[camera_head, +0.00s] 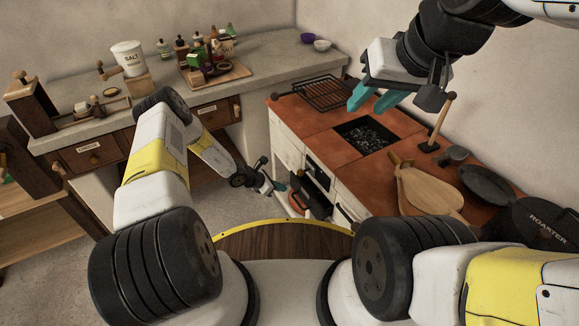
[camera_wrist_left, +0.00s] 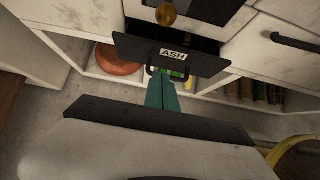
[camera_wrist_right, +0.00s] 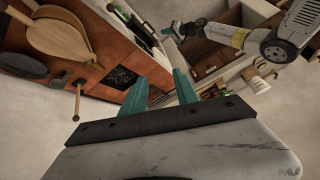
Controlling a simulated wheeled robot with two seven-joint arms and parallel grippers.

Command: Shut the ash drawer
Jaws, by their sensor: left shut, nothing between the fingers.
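The ash drawer (camera_wrist_left: 140,50) has a dark front with a white ASH label and a handle below it. It stands out from the white stove front, with a dark gap behind it, so it is partly open. My left gripper (camera_wrist_left: 163,82) is shut and empty, its teal fingertips at the drawer's handle. I cannot tell if they touch it. In the head view my left gripper (camera_head: 282,187) is low before the stove front. My right gripper (camera_head: 374,99) is open and empty above the stove top; its parted fingers show in the right wrist view (camera_wrist_right: 166,88).
The red stove top (camera_head: 312,118) holds a grate (camera_head: 325,92), an ember pit (camera_head: 366,135), bellows (camera_head: 428,190) and dark pans (camera_head: 487,184). A terracotta bowl (camera_wrist_left: 118,60) sits in the low shelf left of the drawer. A counter with jars stands at the back left.

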